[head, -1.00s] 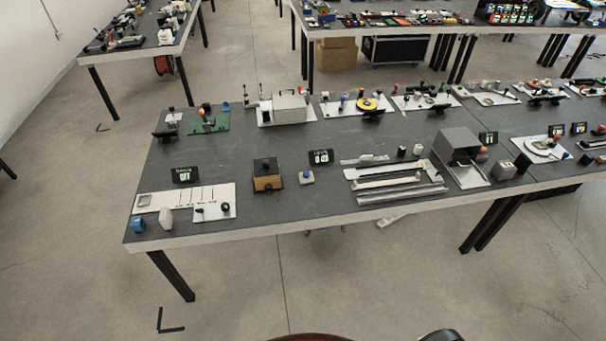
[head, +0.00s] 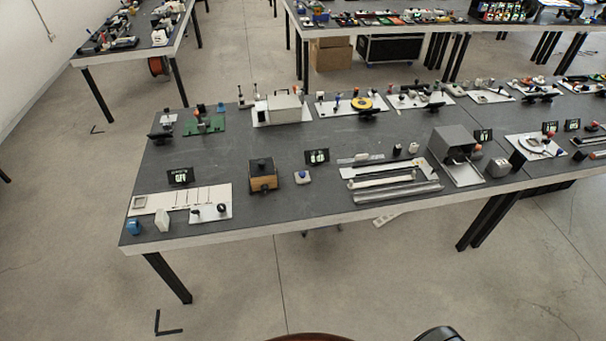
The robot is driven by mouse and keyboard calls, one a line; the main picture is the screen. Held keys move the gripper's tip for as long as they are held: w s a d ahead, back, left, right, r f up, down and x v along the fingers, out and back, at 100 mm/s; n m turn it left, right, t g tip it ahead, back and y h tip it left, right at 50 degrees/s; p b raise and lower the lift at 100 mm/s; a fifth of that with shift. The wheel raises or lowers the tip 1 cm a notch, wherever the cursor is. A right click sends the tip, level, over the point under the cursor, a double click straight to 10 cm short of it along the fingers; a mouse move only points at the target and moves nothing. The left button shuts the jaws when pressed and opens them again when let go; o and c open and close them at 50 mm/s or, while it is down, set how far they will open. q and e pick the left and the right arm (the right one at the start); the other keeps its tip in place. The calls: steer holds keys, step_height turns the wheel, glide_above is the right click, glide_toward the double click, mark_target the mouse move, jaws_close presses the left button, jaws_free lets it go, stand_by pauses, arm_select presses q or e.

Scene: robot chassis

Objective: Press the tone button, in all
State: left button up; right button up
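A small pale box with a blue button on top (head: 302,177) sits on the dark table. I cannot read a label, so I cannot tell for sure that it is the tone button. A small black display (head: 317,156) with bright characters, too small to read surely, stands just behind it. A brown box with a black top (head: 263,175) stands to its left. Neither of my grippers is in view.
The long dark table (head: 300,215) holds several devices. A pale slotted board (head: 180,198) lies at the left front, metal rails (head: 395,185) lie right of the button, and a grey box (head: 453,145) stands further right. The floor before the table is clear.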

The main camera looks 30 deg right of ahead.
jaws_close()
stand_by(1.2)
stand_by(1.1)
